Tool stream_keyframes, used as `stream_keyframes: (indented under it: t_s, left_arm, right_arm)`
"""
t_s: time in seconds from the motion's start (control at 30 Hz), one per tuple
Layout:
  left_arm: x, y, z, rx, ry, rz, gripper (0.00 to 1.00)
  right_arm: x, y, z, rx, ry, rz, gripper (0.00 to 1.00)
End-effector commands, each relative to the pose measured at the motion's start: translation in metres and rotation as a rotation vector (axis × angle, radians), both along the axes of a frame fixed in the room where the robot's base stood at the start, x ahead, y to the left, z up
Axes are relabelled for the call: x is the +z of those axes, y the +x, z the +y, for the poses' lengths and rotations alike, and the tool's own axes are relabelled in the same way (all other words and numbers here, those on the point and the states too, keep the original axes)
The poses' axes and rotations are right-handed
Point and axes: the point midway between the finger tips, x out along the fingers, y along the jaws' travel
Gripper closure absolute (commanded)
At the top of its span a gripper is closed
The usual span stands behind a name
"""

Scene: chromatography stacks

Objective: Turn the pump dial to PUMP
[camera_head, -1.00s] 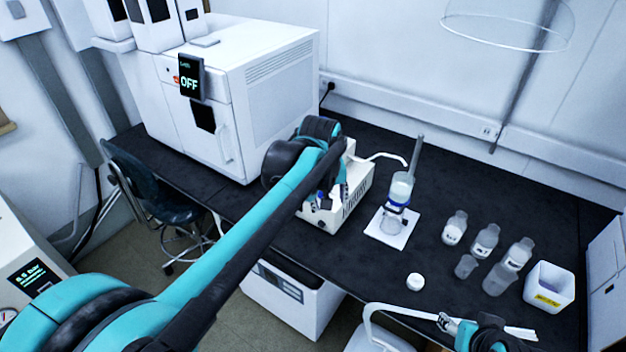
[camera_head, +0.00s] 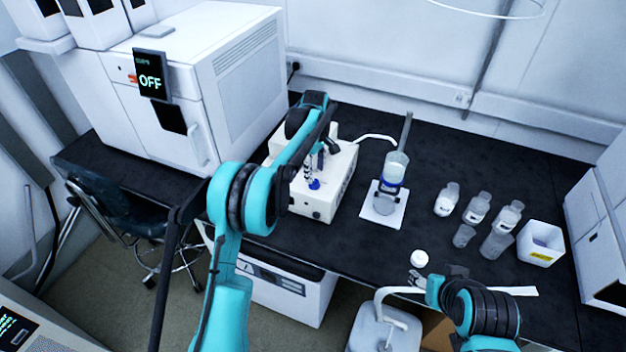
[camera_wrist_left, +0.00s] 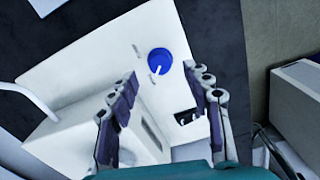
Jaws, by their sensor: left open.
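The pump is a white box (camera_head: 338,190) on the black bench. Its blue round dial (camera_head: 314,184) is on the face towards me. In the left wrist view the dial (camera_wrist_left: 160,62) shows whole, with a small white mark at its lower edge; lettering is too small to read. My left gripper (camera_head: 311,170) is above the pump, close to the dial. In the wrist view its two fingers (camera_wrist_left: 160,80) are spread, with the dial between and beyond their tips; no contact shows. My right gripper (camera_head: 420,282) is low at the bench's front edge, its jaws unclear.
A glass filter flask (camera_head: 390,182) on a white pad stands right of the pump, with a tube (camera_head: 376,137) between them. Several bottles (camera_head: 476,208) and a white bin (camera_head: 540,243) are further right. A large white instrument with an OFF display (camera_head: 150,78) stands left.

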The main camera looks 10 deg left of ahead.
Motion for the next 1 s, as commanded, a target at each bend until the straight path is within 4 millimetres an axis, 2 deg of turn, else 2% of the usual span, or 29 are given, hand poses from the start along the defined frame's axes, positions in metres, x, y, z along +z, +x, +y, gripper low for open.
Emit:
stream_keyframes:
  t_s: [0.03,0.1,0.23,0.4,0.6,0.63,0.67,0.8,1.0]
  left_arm:
    - [-0.012,0.0,0.0,0.0,0.0,0.0,0.51]
    - [-0.023,0.0,0.0,-0.001,0.0,0.0,0.51]
    - [-0.038,0.0,0.0,-0.001,0.0,-0.001,0.51]
    - [-0.045,0.0,0.0,-0.001,0.0,-0.001,0.51]
    - [-0.045,0.0,0.0,-0.002,0.0,-0.001,0.51]
    - [-0.045,0.0,0.0,-0.002,0.0,-0.001,0.53]
    - [-0.045,0.0,0.0,-0.002,0.0,-0.001,0.61]
    - [-0.045,0.0,0.0,-0.002,0.0,-0.001,0.98]
    - [-0.045,0.0,0.0,-0.004,0.0,-0.001,1.0]
  right_arm:
    - [-0.005,0.0,0.0,0.0,0.0,0.0,0.45]
    - [-0.008,0.0,0.0,0.0,0.0,0.0,0.45]
    - [-0.012,0.0,0.0,0.0,0.0,0.0,0.45]
    - [-0.013,0.0,0.0,0.0,0.0,0.0,0.45]
    - [-0.013,0.0,0.0,0.0,0.0,0.0,0.45]
    - [-0.013,0.0,0.0,0.0,0.0,0.0,0.45]
    - [-0.013,0.0,0.0,0.0,0.0,0.0,0.45]
    - [-0.013,0.0,0.0,0.0,0.0,0.0,0.45]
    - [-0.013,0.0,0.0,0.0,0.0,0.0,0.45]
